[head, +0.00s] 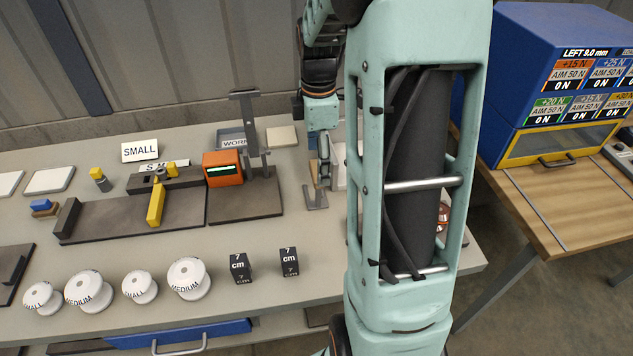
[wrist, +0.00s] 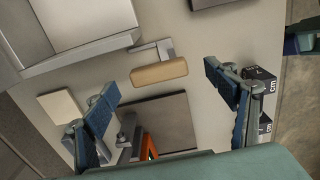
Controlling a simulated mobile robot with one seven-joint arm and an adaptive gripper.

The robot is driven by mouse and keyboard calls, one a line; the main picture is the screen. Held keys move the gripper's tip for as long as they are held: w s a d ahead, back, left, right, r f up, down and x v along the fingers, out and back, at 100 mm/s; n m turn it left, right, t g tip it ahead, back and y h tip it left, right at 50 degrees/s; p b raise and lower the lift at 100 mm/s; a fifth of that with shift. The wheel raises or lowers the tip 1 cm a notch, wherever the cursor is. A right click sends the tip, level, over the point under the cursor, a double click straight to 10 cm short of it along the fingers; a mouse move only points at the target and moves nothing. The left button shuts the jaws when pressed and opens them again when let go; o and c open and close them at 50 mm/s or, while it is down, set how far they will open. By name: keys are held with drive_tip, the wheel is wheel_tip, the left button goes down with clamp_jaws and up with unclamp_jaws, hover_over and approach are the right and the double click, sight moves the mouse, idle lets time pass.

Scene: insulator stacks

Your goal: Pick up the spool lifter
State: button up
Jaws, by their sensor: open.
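A tan handle on a grey angled metal foot, which looks like the spool lifter (wrist: 158,72), lies between my fingertips in the wrist view. Its grey foot (head: 313,203) shows on the bench in the head view, just below my gripper; its handle is hard to make out there. My gripper (wrist: 159,80) is open, with one finger left of the handle and the other to its right, both apart from it. In the head view my gripper (head: 323,165) points down at the bench, partly beside my large arm link.
A dark stand with an orange display box (head: 222,168) is just left. White spools (head: 188,278) and black 7 cm blocks (head: 289,262) line the front. A grey tray (wrist: 75,25) is close by in the wrist view. A blue cabinet (head: 545,80) stands right.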

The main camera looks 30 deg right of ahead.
sight(316, 170)
drive_tip(key=f, duration=0.5)
drive_tip(key=shift+w+a, duration=0.1)
drive_tip(key=shift+w, duration=0.1)
drive_tip(key=shift+c, duration=0.6)
drive_tip(key=c, duration=1.2)
